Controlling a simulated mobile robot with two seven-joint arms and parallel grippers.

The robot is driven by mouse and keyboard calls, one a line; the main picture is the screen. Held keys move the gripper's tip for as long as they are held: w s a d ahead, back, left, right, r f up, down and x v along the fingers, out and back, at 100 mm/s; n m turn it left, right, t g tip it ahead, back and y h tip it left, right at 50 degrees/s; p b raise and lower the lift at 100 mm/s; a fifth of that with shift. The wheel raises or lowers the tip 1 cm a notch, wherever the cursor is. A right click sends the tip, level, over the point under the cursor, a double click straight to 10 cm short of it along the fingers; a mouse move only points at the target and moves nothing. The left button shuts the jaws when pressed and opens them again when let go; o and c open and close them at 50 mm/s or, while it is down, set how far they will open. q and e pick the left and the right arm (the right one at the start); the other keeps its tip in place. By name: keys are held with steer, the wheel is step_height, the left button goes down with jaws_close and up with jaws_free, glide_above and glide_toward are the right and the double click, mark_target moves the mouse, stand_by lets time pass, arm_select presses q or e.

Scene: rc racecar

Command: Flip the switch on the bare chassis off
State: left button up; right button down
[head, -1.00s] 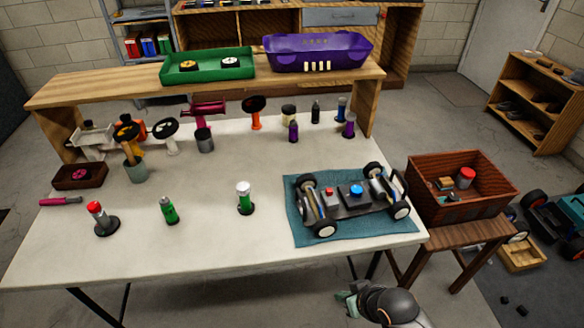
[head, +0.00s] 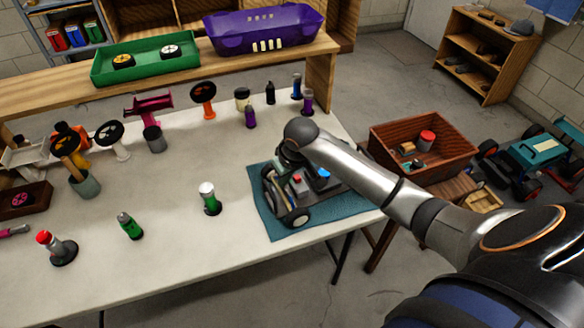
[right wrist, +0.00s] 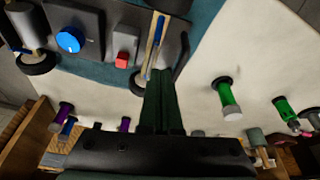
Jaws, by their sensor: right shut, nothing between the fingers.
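The bare chassis (head: 325,191) sits on a teal mat at the right end of the table, with black wheels and a grey deck. On its deck are a red switch-like piece (head: 297,179) and a blue round knob (head: 323,173). In the right wrist view the red piece (right wrist: 122,60) sits on a grey block, and the blue knob (right wrist: 69,40) is left of it. My right gripper (right wrist: 161,75) is shut and empty, its fingertips beside a tan-and-blue bar on the chassis, right of the red piece. Contact cannot be told. My left gripper is out of view.
The teal mat (head: 262,207) lies under the chassis. A green-and-white bottle (head: 209,198) stands left of it, and several small bottles stand behind it. A wooden crate (head: 392,137) is at the right. The table's front middle is fairly clear.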

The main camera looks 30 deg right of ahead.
mark_target(297, 179)
steer(key=w+d+r+m, duration=0.2)
steer(key=w+d+r, duration=0.3)
steer(key=d, duration=0.1)
steer(key=shift+w+d+h, duration=0.15)
steer(key=shift+h, duration=0.15)
steer(key=b+x, duration=0.1)
steer(key=x, duration=0.9)
steer(key=shift+w+f, duration=0.1)
steer(key=shift+f, duration=0.05)
steer(key=s, duration=0.1)
steer(key=s+p, duration=0.1)
steer(key=shift+s+r, duration=0.3)
steer(key=shift+s, duration=0.1)
steer(key=shift+s+a+f+p, duration=0.1)
steer(key=shift+s+a+p, duration=0.25)
steer(key=shift+s, duration=0.3)
